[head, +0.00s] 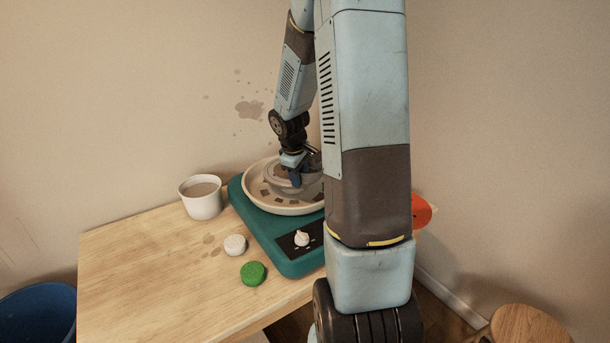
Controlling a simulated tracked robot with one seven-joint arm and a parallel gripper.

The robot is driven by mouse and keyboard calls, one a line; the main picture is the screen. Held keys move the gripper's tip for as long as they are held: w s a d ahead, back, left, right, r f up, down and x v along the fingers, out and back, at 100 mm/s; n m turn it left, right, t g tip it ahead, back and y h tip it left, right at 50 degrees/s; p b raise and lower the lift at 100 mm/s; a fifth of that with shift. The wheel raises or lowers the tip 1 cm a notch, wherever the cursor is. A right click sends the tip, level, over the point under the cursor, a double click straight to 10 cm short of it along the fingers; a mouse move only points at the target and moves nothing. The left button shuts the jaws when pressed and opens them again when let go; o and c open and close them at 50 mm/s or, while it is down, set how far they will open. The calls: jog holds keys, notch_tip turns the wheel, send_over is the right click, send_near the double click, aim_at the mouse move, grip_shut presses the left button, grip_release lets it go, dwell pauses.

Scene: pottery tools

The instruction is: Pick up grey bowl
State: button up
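A grey bowl (273,174) sits within the round cream tray (256,197) of a teal pottery wheel (246,221), partly hidden by my gripper and arm. The bowl's right side is hidden behind my arm.
A white cup (201,198) stands left of the wheel. A white lump (235,245) and a green lump (253,273) lie on the wooden table (150,270). An orange object (421,211) shows behind my arm. A blue bin (38,315) and a wooden stool (528,328) stand below.

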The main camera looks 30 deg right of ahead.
grip_shut()
dwell(0.3)
dwell(0.4)
